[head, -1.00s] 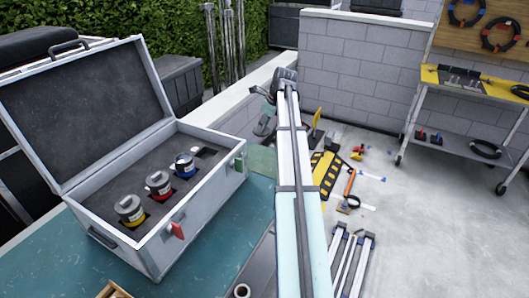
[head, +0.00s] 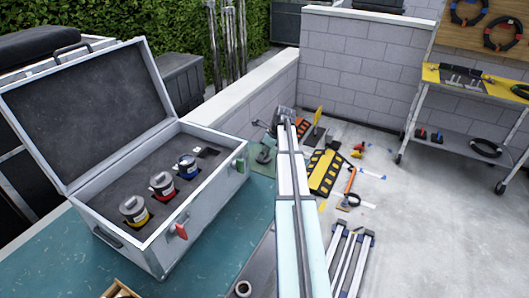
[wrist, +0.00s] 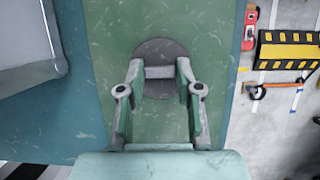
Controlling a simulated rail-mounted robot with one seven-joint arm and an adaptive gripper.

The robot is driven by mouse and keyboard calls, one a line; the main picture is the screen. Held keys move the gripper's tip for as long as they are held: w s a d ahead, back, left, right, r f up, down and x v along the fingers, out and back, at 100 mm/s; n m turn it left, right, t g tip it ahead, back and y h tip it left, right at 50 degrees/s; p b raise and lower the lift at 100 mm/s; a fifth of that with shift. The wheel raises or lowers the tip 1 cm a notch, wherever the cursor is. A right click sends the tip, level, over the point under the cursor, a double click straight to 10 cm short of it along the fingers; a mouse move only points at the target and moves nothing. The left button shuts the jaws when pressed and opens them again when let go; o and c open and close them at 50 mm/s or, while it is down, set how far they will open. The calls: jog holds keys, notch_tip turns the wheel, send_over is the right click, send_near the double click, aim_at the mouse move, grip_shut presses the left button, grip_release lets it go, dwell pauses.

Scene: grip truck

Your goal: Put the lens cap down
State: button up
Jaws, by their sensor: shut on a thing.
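The lens cap (wrist: 158,50) is a dark grey disc in the wrist view, with a lighter bar across it between my fingers. My gripper (wrist: 159,78) is shut on it, one finger on each side, pointing down over a green mat (wrist: 225,40). The cap lies flat and very close to the mat; I cannot tell whether it touches. In the head view my gripper (head: 264,140) is small, at the end of the arm, over the mat (head: 262,169) at the table's far right corner.
An open grey case (head: 215,182) with several lenses stands left of the mat on the teal table (head: 75,262). A low block wall (head: 235,108) rises behind. To the right, the floor holds a yellow-black ramp (head: 325,172) and other gear. A cart (head: 455,140) stands farther back.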

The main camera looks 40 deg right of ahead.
jog(key=shift+f, duration=0.15)
jog(key=o, duration=1)
jog(key=b+v, duration=0.2)
jog(key=v, duration=1)
